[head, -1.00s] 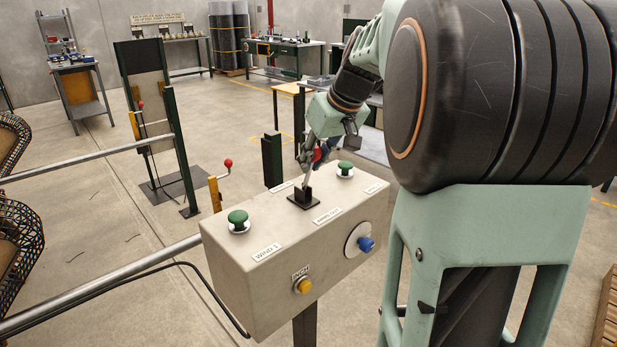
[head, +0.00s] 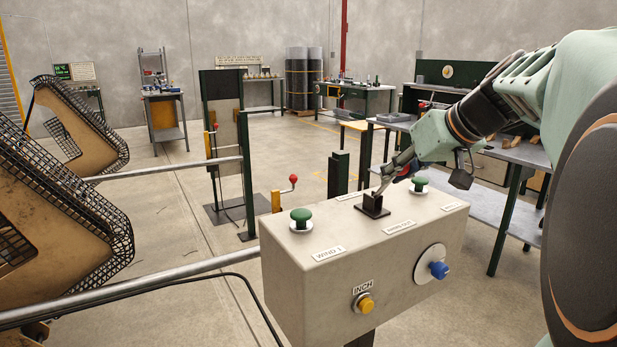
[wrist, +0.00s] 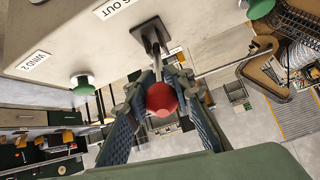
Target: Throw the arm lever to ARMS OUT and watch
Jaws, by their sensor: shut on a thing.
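The arm lever rises from a black slotted base (head: 373,207) on top of the beige control box (head: 300,275). Its shaft (head: 384,186) leans up to the right in the head view. My gripper (head: 405,167) is shut on its red knob (wrist: 162,98). In the wrist view the fingers stand on both sides of the knob, and the shaft (wrist: 157,64) runs into the black base. A label in front of the lever (head: 400,228) is too small to read surely; the wrist view shows the end of it as "S OUT" (wrist: 116,7).
Green buttons (head: 302,216) flank the lever. A yellow INCH button (head: 365,303) and blue knob (head: 437,269) are on the front. Mesh-edged tan panels (head: 75,205) stand left, beside metal rails (head: 170,275). A red-knobbed crank (head: 293,180) stands behind the box.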

